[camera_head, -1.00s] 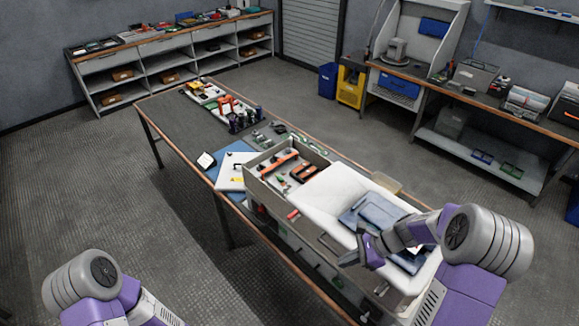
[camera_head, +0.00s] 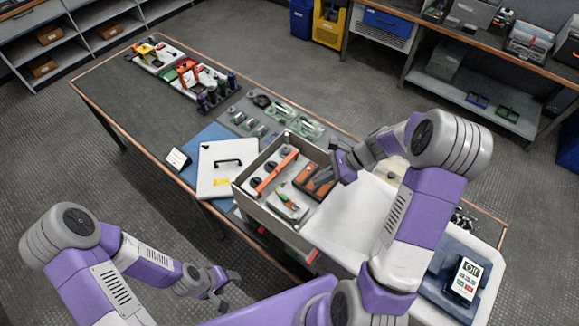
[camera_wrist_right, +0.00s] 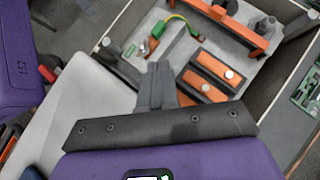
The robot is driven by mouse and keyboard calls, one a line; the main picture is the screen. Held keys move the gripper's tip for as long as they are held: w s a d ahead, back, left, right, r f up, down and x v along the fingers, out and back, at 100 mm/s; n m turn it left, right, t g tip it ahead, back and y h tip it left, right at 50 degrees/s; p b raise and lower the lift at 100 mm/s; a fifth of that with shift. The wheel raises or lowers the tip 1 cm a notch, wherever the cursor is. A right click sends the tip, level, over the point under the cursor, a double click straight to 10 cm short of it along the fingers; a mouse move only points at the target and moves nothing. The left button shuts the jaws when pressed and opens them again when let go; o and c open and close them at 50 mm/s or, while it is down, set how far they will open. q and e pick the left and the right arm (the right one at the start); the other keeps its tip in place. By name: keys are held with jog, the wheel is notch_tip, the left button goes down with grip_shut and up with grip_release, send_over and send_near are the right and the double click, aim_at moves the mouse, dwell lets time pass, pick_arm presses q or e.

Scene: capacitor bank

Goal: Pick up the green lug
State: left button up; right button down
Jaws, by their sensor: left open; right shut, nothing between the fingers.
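The green lug, seen as a short green-and-yellow lead with a silvery end, lies in the open grey box (camera_head: 262,216). It shows in the head view (camera_head: 289,205) and in the right wrist view (camera_wrist_right: 172,27). My right gripper (camera_head: 333,174) is above the box's right part, over two orange-and-black blocks. Its fingers are together and empty in the right wrist view (camera_wrist_right: 157,72), apart from the lug, which lies beyond the fingertips. My left gripper (camera_head: 226,291) is open and empty, low in front of the table.
An orange bar (camera_head: 275,172) lies beside the lug in the box, and orange-and-black blocks (camera_wrist_right: 208,76) are to its right. The box walls surround them. A white panel with a black handle (camera_head: 222,180) lies left of the box. Green parts lie behind it.

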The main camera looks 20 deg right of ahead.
aim_at(297, 199)
jog(key=x, duration=0.9)
jog(key=shift+s+a+f, duration=0.15)
jog(key=shift+a+f, duration=0.1)
jog(key=shift+f, duration=0.05)
jog(key=a, duration=0.2)
jog(key=w+a, duration=0.1)
jog(key=a, duration=0.1)
jog(key=shift+b, duration=0.35)
jog(key=shift+d, duration=0.1)
